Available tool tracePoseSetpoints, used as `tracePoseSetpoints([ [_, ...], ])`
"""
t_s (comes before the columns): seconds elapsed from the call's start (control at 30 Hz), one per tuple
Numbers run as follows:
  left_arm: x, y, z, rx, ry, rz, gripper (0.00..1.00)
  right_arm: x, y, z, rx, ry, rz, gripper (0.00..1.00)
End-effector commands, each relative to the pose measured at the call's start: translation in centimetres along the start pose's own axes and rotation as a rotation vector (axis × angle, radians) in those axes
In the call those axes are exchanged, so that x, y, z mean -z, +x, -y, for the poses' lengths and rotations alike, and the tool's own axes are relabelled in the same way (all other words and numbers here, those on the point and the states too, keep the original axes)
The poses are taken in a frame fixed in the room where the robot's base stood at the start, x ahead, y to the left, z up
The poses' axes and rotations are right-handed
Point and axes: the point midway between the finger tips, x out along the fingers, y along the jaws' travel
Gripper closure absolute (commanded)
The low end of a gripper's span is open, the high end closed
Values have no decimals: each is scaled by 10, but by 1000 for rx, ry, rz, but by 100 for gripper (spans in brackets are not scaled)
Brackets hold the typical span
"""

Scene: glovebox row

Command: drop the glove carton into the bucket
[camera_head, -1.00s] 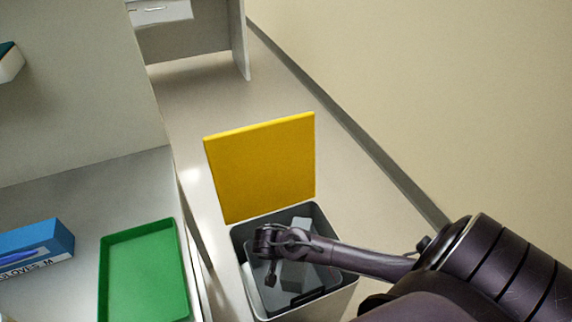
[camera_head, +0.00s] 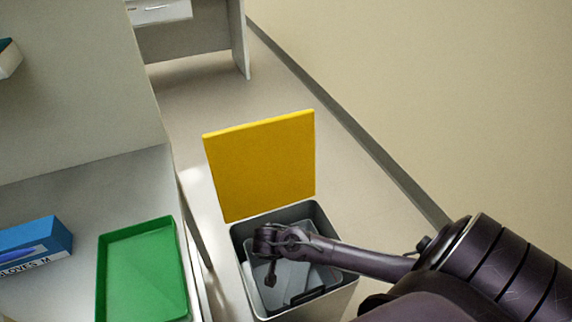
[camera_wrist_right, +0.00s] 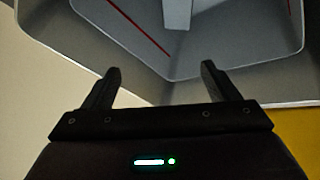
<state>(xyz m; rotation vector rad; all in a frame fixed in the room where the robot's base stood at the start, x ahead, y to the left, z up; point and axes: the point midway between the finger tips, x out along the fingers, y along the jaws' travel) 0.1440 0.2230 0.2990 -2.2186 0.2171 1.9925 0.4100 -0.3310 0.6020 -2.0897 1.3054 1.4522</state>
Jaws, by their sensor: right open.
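The grey bucket (camera_head: 345,292) stands on the floor with its yellow lid (camera_head: 262,165) raised. My right gripper (camera_head: 268,264) is over the bucket's mouth, its fingers pointing down into it. In the right wrist view my right gripper (camera_wrist_right: 160,69) is open, with nothing between its fingers, and the bucket's grey inside lies beyond. A grey shape with a red line (camera_wrist_right: 138,27) shows inside the bucket; I cannot tell for sure that it is the carton. A blue carton marked GLOVES M (camera_head: 38,243) lies on the bench at the left. My left gripper is not in view.
A green tray (camera_head: 180,255) lies on the pale bench (camera_head: 125,180) left of the bucket. A cream wall (camera_head: 440,90) runs along the right. The floor behind the lid is clear.

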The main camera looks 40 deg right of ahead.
Motion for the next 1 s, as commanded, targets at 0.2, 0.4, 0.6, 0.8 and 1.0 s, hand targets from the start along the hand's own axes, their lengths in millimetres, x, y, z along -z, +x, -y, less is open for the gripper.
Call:
tracePoseSetpoints([
  [0.2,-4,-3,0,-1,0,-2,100,0,-32,1,4,1,0,19],
  [0.4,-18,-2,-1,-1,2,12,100,0,-63,1,4,1,0,19],
  [0.6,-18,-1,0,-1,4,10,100,0,-76,0,1,0,1,19],
  [0.8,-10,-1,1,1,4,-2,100,0,-76,0,1,0,1,19],
  [1.0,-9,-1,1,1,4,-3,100,0,-76,0,1,0,0,19],
])
